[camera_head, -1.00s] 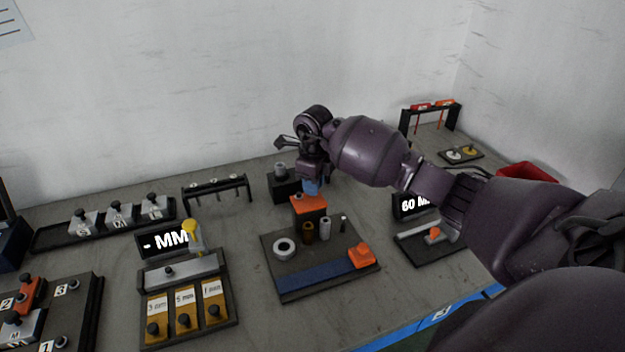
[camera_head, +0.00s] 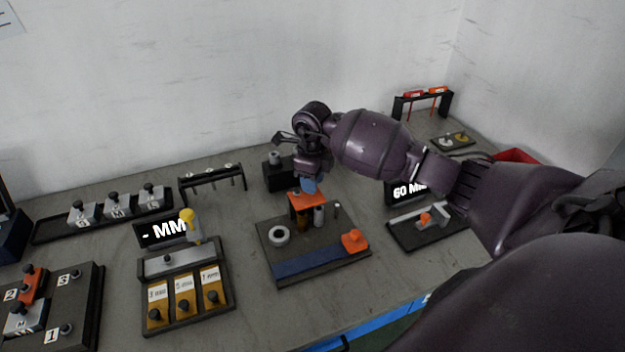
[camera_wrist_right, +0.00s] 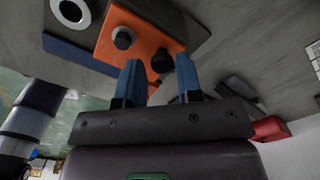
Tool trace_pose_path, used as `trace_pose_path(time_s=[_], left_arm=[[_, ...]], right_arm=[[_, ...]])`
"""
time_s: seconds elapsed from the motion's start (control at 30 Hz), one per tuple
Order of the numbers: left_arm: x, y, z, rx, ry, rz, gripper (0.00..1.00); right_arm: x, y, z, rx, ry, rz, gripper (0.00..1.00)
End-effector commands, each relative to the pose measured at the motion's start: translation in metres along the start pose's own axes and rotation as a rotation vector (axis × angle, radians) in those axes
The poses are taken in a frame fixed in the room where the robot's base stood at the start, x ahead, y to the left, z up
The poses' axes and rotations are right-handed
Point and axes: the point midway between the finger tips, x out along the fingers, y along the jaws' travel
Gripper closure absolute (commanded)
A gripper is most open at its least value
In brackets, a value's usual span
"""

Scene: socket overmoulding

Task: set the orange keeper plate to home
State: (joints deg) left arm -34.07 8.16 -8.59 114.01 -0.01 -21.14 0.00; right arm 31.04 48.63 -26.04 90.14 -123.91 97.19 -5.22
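The orange keeper plate (camera_head: 307,203) is at the back of the dark fixture base (camera_head: 266,254), at the tops of a brown post (camera_head: 303,219) and a grey post (camera_head: 319,217). In the right wrist view the plate (camera_wrist_right: 145,52) shows a dark knob (camera_wrist_right: 162,60) between my blue fingertips and a grey round piece (camera_wrist_right: 123,37). My right gripper (camera_head: 309,186) is directly above the plate, its fingers (camera_wrist_right: 160,76) on either side of the knob. Contact is partly hidden, but the plate moves with it. My left gripper is not in view.
An orange block (camera_head: 354,241) and a pale ring (camera_head: 279,235) are on the base. A black block (camera_head: 279,176) stands behind.

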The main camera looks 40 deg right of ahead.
Motion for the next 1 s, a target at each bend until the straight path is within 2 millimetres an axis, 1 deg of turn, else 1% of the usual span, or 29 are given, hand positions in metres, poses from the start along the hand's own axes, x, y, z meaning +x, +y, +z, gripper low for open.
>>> trace_pose_path(time_s=[0.17, 0.4, 0.6, 0.7, 0.8, 1.0], left_arm=[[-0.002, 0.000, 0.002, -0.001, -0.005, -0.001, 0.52], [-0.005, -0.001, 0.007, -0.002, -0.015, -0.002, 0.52], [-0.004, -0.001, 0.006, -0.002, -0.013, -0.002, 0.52], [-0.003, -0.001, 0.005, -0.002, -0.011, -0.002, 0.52], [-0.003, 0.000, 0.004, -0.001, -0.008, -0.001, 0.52], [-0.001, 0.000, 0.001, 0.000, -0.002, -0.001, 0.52]], right_arm=[[-0.019, -0.001, 0.000, -0.002, -0.002, -0.004, 0.67], [-0.064, 0.000, 0.000, -0.001, -0.003, -0.004, 0.67], [-0.093, 0.000, -0.001, 0.000, 0.000, -0.003, 0.67], [-0.102, 0.000, -0.001, 0.000, 0.000, -0.002, 0.67], [-0.106, 0.001, -0.001, 0.000, -0.001, -0.001, 0.67], [-0.108, 0.001, -0.002, 0.000, 0.000, 0.000, 0.67]])
